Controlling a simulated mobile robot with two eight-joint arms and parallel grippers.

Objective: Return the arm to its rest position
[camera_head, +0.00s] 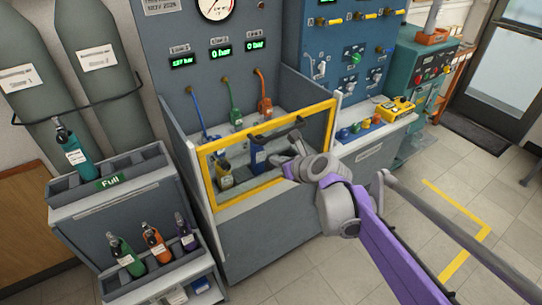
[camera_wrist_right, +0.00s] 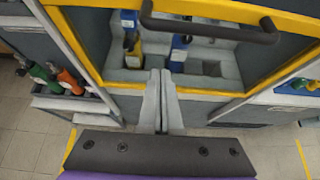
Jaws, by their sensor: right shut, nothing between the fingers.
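My right arm (camera_head: 395,245), with a purple link and grey joints, reaches in from the lower right of the head view. Its gripper (camera_head: 284,160) is in front of the yellow-framed guard (camera_head: 212,176) of the test bench. In the right wrist view the gripper (camera_wrist_right: 162,76) has its two fingers together with nothing between them. The guard's dark handle (camera_wrist_right: 210,30) is beyond and above the fingertips, apart from them in that picture. My left gripper is not in view.
A grey rack (camera_head: 95,215) marked "Full" holds a teal bottle (camera_head: 77,155) and several small bottles below. Tall cylinders (camera_head: 85,60) stand at the back left. A shelf with a yellow device (camera_head: 395,107) is right of the guard. Tiled floor (camera_head: 450,195) is clear at right.

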